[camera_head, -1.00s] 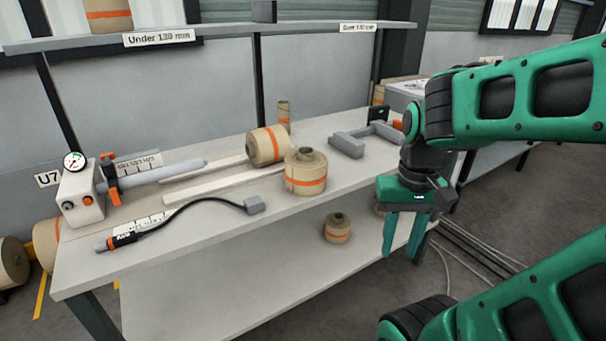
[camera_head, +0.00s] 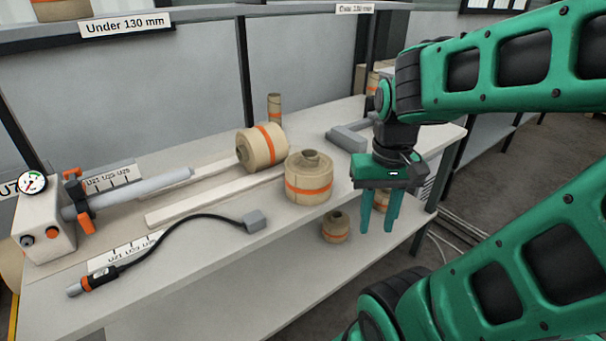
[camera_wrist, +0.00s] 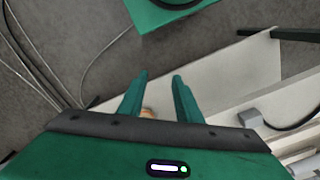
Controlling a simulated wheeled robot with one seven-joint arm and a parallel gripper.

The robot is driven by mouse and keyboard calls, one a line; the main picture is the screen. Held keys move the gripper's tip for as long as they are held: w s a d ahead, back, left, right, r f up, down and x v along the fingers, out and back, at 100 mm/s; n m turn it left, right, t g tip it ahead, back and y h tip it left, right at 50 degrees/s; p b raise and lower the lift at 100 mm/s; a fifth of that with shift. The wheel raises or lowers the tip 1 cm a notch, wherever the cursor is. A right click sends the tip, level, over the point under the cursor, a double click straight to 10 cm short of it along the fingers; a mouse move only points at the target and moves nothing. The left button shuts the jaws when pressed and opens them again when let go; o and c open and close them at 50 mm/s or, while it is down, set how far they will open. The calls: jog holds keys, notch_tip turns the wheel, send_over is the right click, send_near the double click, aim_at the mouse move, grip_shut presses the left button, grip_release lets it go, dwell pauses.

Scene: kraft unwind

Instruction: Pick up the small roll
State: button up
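Several tan rolls with orange bands are in the head view; which one counts as the small roll is not certain. A small roll (camera_head: 336,227) stands on the lower shelf, and part of another roll (camera_head: 382,200) shows behind my fingers. A larger stepped roll (camera_head: 308,180) stands upright on the bench top, with a wide roll (camera_head: 262,147) on its side behind it. A thin upright roll (camera_head: 274,107) stands at the back. My gripper (camera_head: 377,226) points down, open and empty, off the bench's front edge. A tan patch (camera_wrist: 148,113) shows between its fingers (camera_wrist: 160,76) in the wrist view.
The bench top (camera_head: 215,277) has bare room at its front. A black cable (camera_head: 180,225) with a grey block, a grey spindle unit (camera_head: 42,232) with a gauge, and a grey bracket (camera_head: 350,137) occupy it. The lower shelf (camera_head: 290,275) lies under the bench top.

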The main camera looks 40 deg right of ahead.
jog(key=shift+a, duration=0.1)
jog(key=o, duration=0.4)
jog(key=shift+r, duration=0.1)
jog(key=o, duration=0.4)
jog(key=shift+w+d+r+n, duration=0.2)
jog(key=shift+w+r, duration=0.25)
jog(key=shift+r, duration=0.15)
jog(key=shift+w+d+r+n, duration=0.1)
jog(key=shift+w+r+n, duration=0.1)
jog(key=shift+w+r, duration=0.35)
jog(key=n+t, duration=0.2)
jog(key=n, duration=0.4)
send_near(309, 153)
jog(key=shift+w+d+f, duration=0.1)
jog(key=shift+w+f, duration=0.1)
jog(key=shift+f, duration=0.4)
jog(key=shift+w+f, duration=0.2)
jog(key=shift+f, duration=0.45)
jog(key=shift+w+f, duration=0.1)
jog(key=shift+f, duration=1.4)
jog(key=shift+w+f, duration=0.15)
jog(key=shift+f, duration=1.4)
